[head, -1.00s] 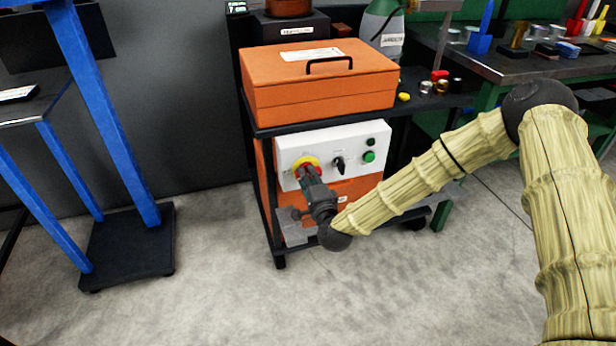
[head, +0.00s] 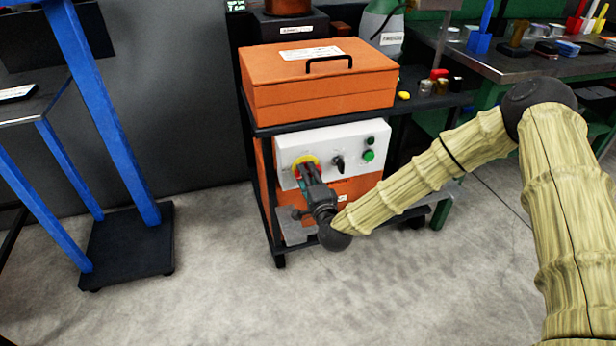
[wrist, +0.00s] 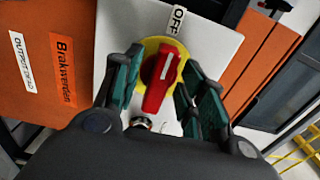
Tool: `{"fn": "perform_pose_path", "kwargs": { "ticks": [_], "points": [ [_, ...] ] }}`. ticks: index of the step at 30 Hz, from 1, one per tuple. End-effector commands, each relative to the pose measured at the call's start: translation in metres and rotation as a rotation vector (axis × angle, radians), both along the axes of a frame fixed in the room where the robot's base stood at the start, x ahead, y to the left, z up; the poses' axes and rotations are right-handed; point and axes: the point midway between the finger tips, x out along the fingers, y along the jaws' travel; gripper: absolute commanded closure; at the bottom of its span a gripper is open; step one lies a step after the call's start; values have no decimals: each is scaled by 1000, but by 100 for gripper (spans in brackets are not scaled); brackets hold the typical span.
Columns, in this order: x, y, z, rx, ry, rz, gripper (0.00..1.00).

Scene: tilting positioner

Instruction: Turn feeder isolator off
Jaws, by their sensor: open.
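The feeder isolator is a red handle (wrist: 161,82) on a round yellow plate (wrist: 150,47), set in a white panel (wrist: 211,45). The handle's white line points up and slightly right in the wrist view, roughly toward the OFF label (wrist: 177,19). My gripper (wrist: 157,88) is open, with one green-padded finger on each side of the handle; contact cannot be told. In the head view, my gripper (head: 309,172) covers most of the handle, and the yellow plate (head: 303,160) shows behind it.
A black selector (head: 338,163) and a green button (head: 368,156) sit right of the isolator on the same panel. An orange case (head: 318,85) rests on the cart above. A blue-legged stand (head: 105,120) is at left, with clear floor between.

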Motion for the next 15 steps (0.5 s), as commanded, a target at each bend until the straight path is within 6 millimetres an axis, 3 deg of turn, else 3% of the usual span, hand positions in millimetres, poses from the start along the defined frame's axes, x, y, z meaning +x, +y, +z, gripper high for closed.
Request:
{"fn": "perform_pose_path", "kwargs": {
  "ticks": [5, 15],
  "points": [
    [-18, -6, -1, -1, 2, 2, 59],
    [-76, -26, 0, 0, 2, 0, 59]
  ]
}}
